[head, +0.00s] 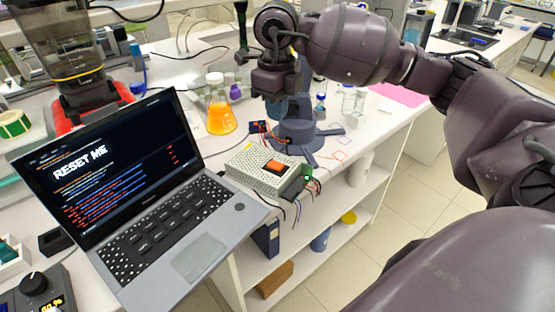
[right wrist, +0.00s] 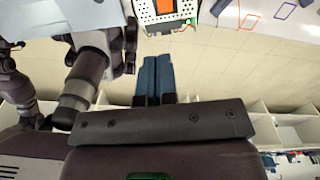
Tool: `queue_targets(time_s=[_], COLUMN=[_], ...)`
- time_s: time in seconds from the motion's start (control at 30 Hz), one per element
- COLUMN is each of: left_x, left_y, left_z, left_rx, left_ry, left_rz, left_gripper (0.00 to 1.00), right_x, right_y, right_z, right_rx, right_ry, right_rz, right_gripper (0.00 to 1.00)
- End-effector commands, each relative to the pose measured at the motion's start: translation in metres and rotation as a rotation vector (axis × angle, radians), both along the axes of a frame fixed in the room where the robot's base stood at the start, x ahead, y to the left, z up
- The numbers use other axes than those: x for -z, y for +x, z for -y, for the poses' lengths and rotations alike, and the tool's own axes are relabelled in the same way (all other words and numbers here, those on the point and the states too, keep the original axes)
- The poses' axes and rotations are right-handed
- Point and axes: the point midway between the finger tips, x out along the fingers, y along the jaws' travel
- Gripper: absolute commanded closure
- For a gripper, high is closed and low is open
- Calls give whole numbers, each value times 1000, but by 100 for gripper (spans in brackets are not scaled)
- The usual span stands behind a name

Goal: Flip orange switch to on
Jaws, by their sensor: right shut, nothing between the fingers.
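The orange switch (head: 277,167) is set in the top of a pale perforated power supply box (head: 246,172) on the bench, right of the laptop. Which way the switch is tipped is too small to tell. In the right wrist view the box (right wrist: 150,12) and orange switch (right wrist: 168,5) are cut by the top edge. My right gripper (head: 282,108) is above and behind the box, apart from it. Its blue fingers (right wrist: 157,60) are shut and empty, below the box in the wrist picture.
An open laptop (head: 195,255) reading "RESET ME" stands left of the box. Wires hang from a green terminal (head: 307,171) over the bench edge. A flask of orange liquid (head: 221,118) and a dark round-based stand (head: 298,137) are behind. Open shelves are below.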

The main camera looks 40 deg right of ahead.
Motion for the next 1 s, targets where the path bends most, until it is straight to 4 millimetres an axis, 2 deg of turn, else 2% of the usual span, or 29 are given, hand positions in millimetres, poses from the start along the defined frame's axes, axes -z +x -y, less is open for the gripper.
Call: queue_targets(time_s=[0.43, 1.0], left_x=[-1, 2], left_y=[3, 4], left_z=[0, 1], left_rx=[2, 3], left_ry=[0, -1], left_rz=[5, 5], left_gripper=[100, 100], right_x=[-1, -6], right_y=[1, 14], right_z=[1, -5], right_rx=[2, 2], right_ry=[-6, -5], right_rz=[-1, -1], right_gripper=[100, 100])
